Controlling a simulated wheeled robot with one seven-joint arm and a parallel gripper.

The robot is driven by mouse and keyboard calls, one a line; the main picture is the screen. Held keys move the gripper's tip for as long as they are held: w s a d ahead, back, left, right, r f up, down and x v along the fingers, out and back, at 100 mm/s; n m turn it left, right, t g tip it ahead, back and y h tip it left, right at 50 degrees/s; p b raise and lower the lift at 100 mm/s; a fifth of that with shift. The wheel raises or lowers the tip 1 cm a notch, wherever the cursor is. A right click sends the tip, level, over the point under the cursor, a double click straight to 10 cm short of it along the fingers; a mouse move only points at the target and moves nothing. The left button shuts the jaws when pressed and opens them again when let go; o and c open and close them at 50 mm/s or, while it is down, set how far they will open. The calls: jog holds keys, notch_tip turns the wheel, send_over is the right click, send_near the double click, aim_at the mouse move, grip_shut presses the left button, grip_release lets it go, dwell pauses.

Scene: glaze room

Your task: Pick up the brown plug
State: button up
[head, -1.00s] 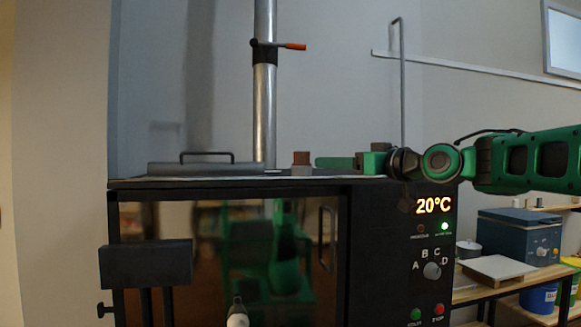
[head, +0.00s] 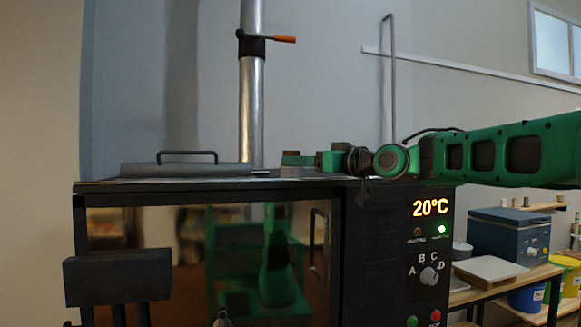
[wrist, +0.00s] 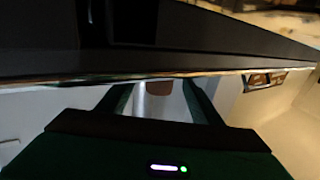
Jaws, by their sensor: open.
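The brown plug (wrist: 158,87) shows between the two finger tips of my gripper (wrist: 160,93) in the wrist view. A gap shows between it and each finger, so the gripper is open around it. In the head view only a thin brown top of the plug (head: 291,153) shows above the green finger of my gripper (head: 297,160). The rest of the plug is hidden behind that finger. A grey base (head: 291,172) shows just under the finger, on top of the kiln (head: 330,183).
A flat grey lid with a handle (head: 187,155) lies on the kiln top to the left. A metal pipe (head: 251,100) with an orange lever (head: 284,39) rises behind. A thin hooked rod (head: 388,80) stands behind my arm. A bench with a blue box (head: 505,235) is at the right.

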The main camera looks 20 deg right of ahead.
jog(key=shift+r+x, duration=0.2)
jog(key=shift+x, duration=2.15)
jog(key=c, duration=1)
jog(key=shift+o, duration=0.2)
jog(key=shift+r, duration=0.1)
